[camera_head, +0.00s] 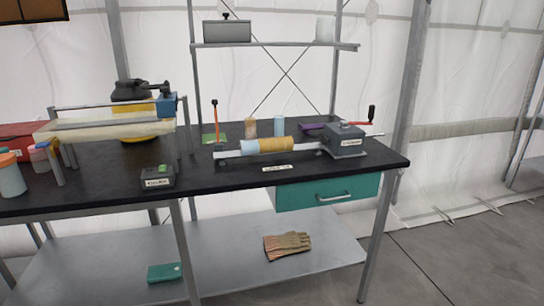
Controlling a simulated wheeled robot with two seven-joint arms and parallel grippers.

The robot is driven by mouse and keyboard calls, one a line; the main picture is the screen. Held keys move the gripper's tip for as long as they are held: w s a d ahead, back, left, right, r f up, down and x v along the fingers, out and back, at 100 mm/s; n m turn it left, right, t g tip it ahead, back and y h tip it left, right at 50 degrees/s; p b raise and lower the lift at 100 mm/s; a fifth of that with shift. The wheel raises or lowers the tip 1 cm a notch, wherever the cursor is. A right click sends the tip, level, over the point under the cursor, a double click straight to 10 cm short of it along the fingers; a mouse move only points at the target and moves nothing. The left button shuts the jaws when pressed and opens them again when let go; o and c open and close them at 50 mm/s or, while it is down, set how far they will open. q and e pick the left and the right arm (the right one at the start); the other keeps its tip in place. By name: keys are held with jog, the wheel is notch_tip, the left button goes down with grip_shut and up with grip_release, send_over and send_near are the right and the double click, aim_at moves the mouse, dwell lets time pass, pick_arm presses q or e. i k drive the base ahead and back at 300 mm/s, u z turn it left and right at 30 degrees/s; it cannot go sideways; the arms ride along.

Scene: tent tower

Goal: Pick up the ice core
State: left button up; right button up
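A pale blue cylinder (249,147), which may be the ice core, lies in a metal trough (230,154) near the middle of the black-topped bench. A yellow-tan sleeve or cylinder (276,144) lies end to end with it on its right. Another small pale blue cylinder (279,126) stands upright behind the trough. A long cream-coloured bar (100,130) rests on a metal frame at the left; I cannot tell whether it is ice. Neither of my grippers is in view.
The bench (222,184) has a grey crank device (344,140) at the trough's right end and a small labelled box (158,177) at front left. A teal drawer (322,194) hangs below. Gloves (287,245) lie on the lower shelf. The floor at right is clear.

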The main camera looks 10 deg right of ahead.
aim_at(250, 147)
jog(key=u, duration=0.95)
jog(key=i, duration=0.85)
jog(key=z, duration=0.45)
